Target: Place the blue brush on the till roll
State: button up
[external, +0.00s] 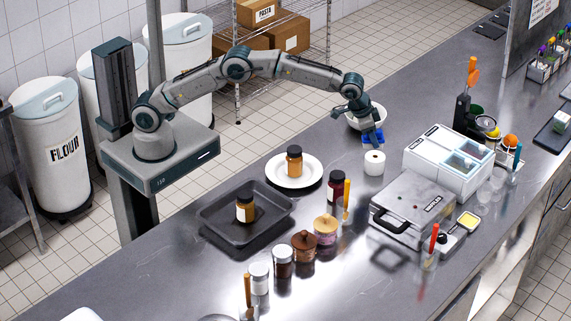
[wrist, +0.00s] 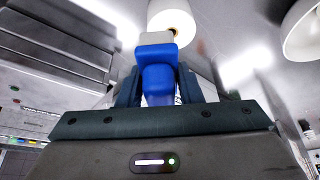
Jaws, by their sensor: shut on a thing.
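My gripper (external: 370,126) is shut on the blue brush (external: 373,137) and points down. In the wrist view the blue brush (wrist: 158,72) sits between the dark fingers (wrist: 157,88), with a pale end beyond its blue body. The till roll (external: 374,163) is a white upright roll standing on the steel counter, just in front of and below the brush in the external view. The till roll (wrist: 173,18) also shows past the brush's far end in the wrist view. A small gap seems to separate brush and roll; I cannot tell their exact distance.
A white bowl (external: 383,113) stands close behind my gripper. A white plate (external: 312,178) with an amber jar (external: 294,160) lies to the left. A dark-lidded jar (external: 336,187), a white topping unit (external: 445,160) and a grey press (external: 410,205) stand nearby.

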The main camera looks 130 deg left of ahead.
jog(key=a, duration=0.1)
jog(key=a+f, duration=0.1)
jog(key=shift+a+f+p, duration=0.25)
jog(key=shift+a+p, duration=0.05)
jog(key=shift+f+p, duration=0.55)
jog(key=shift+f, duration=1.45)
jog(key=shift+f, duration=0.15)
jog(key=o, duration=1)
